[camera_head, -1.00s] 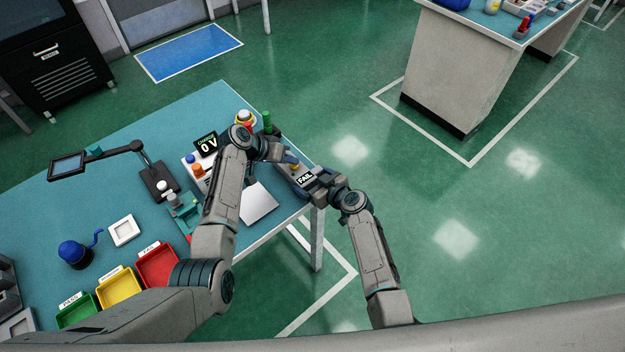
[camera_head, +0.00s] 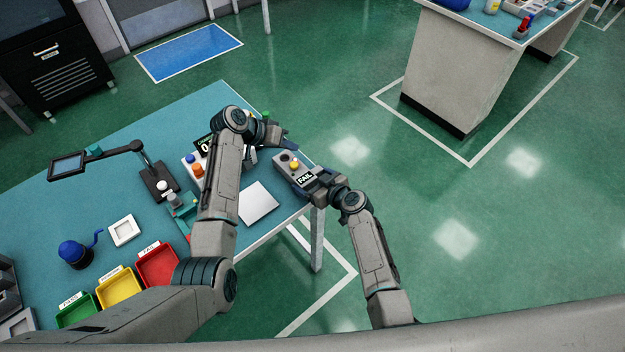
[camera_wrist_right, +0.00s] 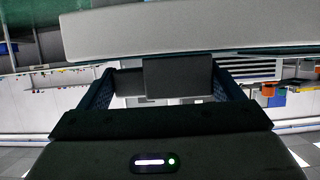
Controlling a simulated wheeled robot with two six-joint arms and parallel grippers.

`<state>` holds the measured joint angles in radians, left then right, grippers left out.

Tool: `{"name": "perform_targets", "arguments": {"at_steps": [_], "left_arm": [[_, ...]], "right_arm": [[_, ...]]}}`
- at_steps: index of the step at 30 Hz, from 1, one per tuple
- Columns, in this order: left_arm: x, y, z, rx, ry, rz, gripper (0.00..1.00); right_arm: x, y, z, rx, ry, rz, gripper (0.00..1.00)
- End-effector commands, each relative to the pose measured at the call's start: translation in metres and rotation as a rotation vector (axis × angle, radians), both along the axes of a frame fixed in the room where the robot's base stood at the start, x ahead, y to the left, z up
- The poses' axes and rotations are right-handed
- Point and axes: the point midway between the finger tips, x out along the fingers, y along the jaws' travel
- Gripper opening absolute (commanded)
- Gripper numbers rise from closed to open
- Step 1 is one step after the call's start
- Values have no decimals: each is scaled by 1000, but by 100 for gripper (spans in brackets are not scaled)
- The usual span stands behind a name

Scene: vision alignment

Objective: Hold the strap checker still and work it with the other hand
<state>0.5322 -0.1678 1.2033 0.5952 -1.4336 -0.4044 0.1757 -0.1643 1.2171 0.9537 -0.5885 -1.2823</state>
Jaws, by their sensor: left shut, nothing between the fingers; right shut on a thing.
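The strap checker (camera_head: 284,165) is a small grey box at the table's right edge, with a dark round spot, a yellow button and a display reading FAIL. My right gripper (camera_head: 314,183) is shut on its near end. In the right wrist view the right gripper's fingers (camera_wrist_right: 170,85) stand either side of a dark grey block, under a broad pale body (camera_wrist_right: 190,30). My left gripper (camera_head: 291,146) is shut and empty, just beyond the checker's far end and apart from the yellow button.
A white plate (camera_head: 259,203) lies beside the checker. An instrument with an orange knob (camera_head: 197,170) is partly behind my left arm. Red (camera_head: 158,265), yellow (camera_head: 118,289) and green (camera_head: 77,310) trays line the near side. Open floor lies right of the table.

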Motion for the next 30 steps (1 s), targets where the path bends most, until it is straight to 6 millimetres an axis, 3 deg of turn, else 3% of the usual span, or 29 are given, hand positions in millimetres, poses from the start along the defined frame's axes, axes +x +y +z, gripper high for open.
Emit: {"name": "perform_targets", "arguments": {"at_steps": [14, 15, 16, 25, 30], "left_arm": [[0, 0, 0, 0, 0, 0, 0], [0, 0, 0, 0, 0, 0, 0], [0, 0, 0, 0, 0, 0, 0], [0, 0, 0, 0, 0, 0, 0], [0, 0, 0, 0, 0, 0, 0]], "right_arm": [[0, 0, 0, 0, 0, 0, 58], [0, 0, 0, 0, 0, 0, 93], [0, 0, 0, 0, 0, 0, 99], [-2, -1, 0, -1, 1, 0, 100], [-15, -11, 6, -1, -1, -1, 100]]}}
